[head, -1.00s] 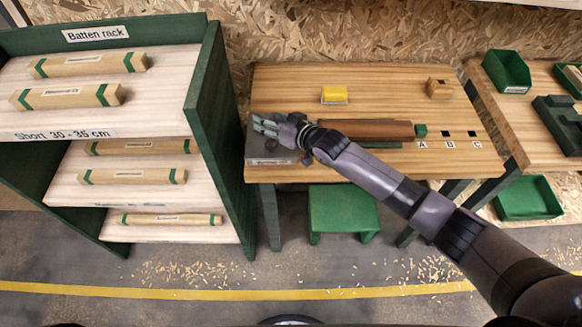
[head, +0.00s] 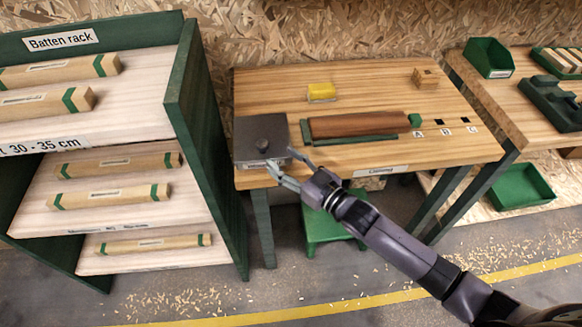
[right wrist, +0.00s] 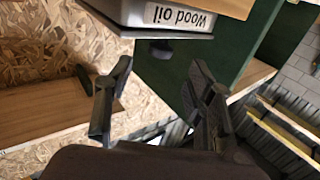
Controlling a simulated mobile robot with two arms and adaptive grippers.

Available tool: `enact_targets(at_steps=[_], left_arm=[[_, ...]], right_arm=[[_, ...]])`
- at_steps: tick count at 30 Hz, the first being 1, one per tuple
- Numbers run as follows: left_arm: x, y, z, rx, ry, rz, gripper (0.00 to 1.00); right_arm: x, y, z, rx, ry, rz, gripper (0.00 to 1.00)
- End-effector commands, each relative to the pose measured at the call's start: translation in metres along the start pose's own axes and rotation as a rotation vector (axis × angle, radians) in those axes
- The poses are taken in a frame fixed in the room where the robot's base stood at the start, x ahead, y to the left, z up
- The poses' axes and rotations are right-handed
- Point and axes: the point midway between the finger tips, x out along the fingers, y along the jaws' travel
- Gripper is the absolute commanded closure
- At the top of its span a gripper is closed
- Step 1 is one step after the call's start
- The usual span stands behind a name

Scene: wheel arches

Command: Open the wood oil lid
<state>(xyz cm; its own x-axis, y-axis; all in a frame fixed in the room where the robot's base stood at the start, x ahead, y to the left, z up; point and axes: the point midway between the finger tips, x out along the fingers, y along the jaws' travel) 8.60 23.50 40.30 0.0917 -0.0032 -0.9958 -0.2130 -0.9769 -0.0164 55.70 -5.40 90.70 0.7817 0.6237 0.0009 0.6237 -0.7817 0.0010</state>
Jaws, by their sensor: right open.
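The wood oil box stands at the left front of the wooden worktable, with a dark grey flat lid (head: 248,130) on it and a dark round knob (head: 263,146) on the lid. The lid looks shut. My right gripper (head: 284,166) is open and empty at the box's front right corner, its fingers apart from the knob. The right wrist view appears upside down; the label "Wood oil" (right wrist: 180,17) shows at the top and the dark knob (right wrist: 161,49) lies beyond my open fingers (right wrist: 155,85). My left gripper is not in view.
A brown wooden batten (head: 355,124) lies right of the box. A yellow block (head: 321,91) and a small wooden block (head: 425,77) lie farther back. The batten rack (head: 205,140) stands close on the left. A green stool (head: 322,226) is under the table.

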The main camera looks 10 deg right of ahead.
Motion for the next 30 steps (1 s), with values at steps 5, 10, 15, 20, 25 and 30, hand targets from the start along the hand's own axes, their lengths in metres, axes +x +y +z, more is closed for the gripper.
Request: enact_targets(at_steps=[5, 10, 15, 20, 25, 30], left_arm=[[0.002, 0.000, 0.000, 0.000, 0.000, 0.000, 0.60], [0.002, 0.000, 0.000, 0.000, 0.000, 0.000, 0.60], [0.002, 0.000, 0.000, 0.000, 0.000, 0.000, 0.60], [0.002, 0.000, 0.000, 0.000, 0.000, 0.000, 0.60], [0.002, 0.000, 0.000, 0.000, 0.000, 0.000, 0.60], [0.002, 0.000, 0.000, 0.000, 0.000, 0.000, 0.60]], right_arm=[[-0.015, 0.000, 0.000, 0.001, 0.000, 0.001, 0.51], [-0.018, 0.000, 0.000, 0.001, 0.000, 0.000, 0.51], [-0.018, 0.000, 0.000, 0.001, 0.000, 0.000, 0.51], [-0.018, 0.000, 0.000, 0.001, 0.000, 0.000, 0.51], [-0.018, -0.002, 0.002, 0.005, -0.013, 0.008, 0.51], [-0.032, -0.014, 0.017, 0.034, -0.148, 0.083, 0.51]])
